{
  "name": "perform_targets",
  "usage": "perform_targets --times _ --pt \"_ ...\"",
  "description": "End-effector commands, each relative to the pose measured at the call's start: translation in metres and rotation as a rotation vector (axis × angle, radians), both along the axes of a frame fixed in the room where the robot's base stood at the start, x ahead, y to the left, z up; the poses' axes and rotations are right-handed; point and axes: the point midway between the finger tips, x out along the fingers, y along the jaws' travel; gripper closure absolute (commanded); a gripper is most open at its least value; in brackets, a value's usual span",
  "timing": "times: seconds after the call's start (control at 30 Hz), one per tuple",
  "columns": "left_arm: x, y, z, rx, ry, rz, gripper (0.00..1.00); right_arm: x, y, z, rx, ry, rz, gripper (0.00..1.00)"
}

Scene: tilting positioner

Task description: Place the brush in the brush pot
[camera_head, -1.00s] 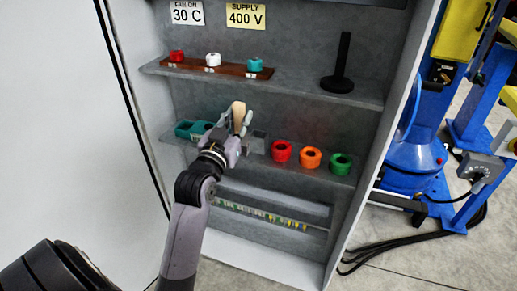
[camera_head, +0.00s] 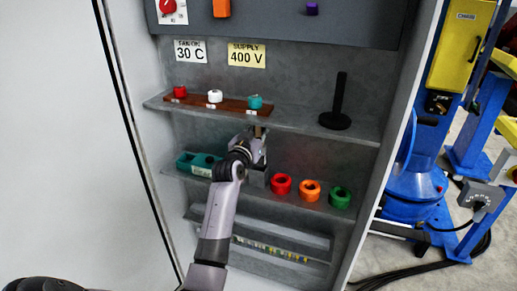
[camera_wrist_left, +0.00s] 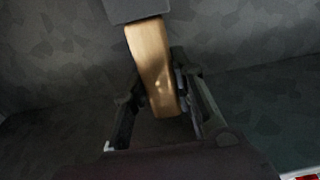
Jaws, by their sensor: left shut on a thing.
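The brush shows its tan wooden part in the left wrist view (camera_wrist_left: 150,55), between the two fingers of my left gripper (camera_wrist_left: 163,105). In the head view a small tan end of the brush (camera_head: 259,131) rises above the gripper (camera_head: 258,146). The gripper is shut on it at the cabinet's middle shelf. The grey box that looks like the brush pot (camera_head: 257,179) stands on that shelf just below the gripper, partly hidden by it. A dark grey block covers the brush's top end in the wrist view; I cannot tell what it is. My right gripper is out of view.
A teal block with holes (camera_head: 188,163) lies left of my arm. Red (camera_head: 281,185), orange (camera_head: 310,191) and green (camera_head: 340,198) rings sit to the right. The upper shelf (camera_head: 290,117) overhangs close to the gripper, with knobs on a wooden strip (camera_head: 232,105) and a black stand (camera_head: 336,120).

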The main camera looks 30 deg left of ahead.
Motion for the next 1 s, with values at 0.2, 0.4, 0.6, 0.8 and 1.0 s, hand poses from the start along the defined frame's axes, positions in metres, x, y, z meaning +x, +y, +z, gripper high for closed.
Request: perform_targets --times 0.2,0.4,0.6,0.8,1.0 --pt "-0.003 -0.001 -0.033 0.001 0.004 0.0 1.0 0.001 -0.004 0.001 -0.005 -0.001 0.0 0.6" --pt "-0.003 -0.001 -0.056 0.001 0.006 -0.001 1.0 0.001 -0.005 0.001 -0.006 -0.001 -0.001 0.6" --pt "-0.003 -0.001 -0.071 -0.001 0.003 0.0 1.0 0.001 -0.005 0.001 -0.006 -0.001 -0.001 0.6" --pt "-0.003 -0.001 -0.07 0.0 0.003 0.0 1.0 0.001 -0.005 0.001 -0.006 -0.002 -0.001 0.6" --pt "-0.003 -0.001 -0.072 -0.001 0.004 0.0 0.69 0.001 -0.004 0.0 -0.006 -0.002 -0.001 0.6"
